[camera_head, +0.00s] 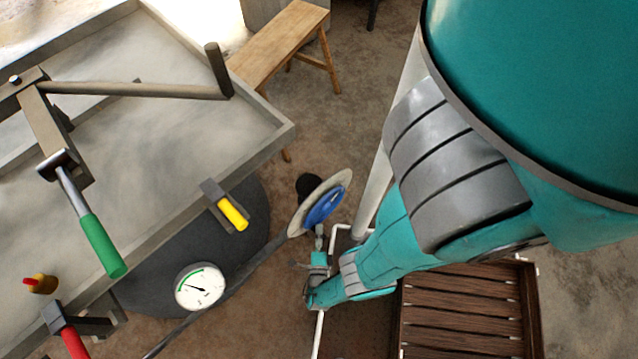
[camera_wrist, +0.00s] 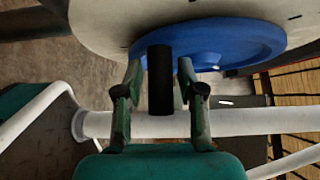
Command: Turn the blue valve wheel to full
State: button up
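The blue valve wheel (camera_head: 325,207) sits in front of a pale round disc (camera_head: 338,181) at the middle of the head view. In the wrist view the wheel (camera_wrist: 225,42) fills the top, with a black handle (camera_wrist: 160,85) standing out from it toward me. My gripper (camera_head: 319,240) is just below the wheel. In the wrist view its two fingers (camera_wrist: 160,70) are apart, one on each side of the black handle, with a small gap showing on both sides. Marks on the disc are mostly out of view or too small to read.
A white-faced gauge (camera_head: 200,287) with a green arc is on the pipe at lower left. A metal table (camera_head: 150,60) carries green, yellow and red handled levers. A wooden bench (camera_head: 280,40) stands behind. A slatted wooden crate (camera_head: 465,310) and white pipes (camera_wrist: 240,122) are close to my arm.

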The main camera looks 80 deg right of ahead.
dwell(0.4)
jog(key=s+a, duration=0.1)
jog(key=a, duration=0.6)
jog(key=shift+a, duration=0.2)
dwell(0.4)
jog(key=shift+s+r, duration=0.1)
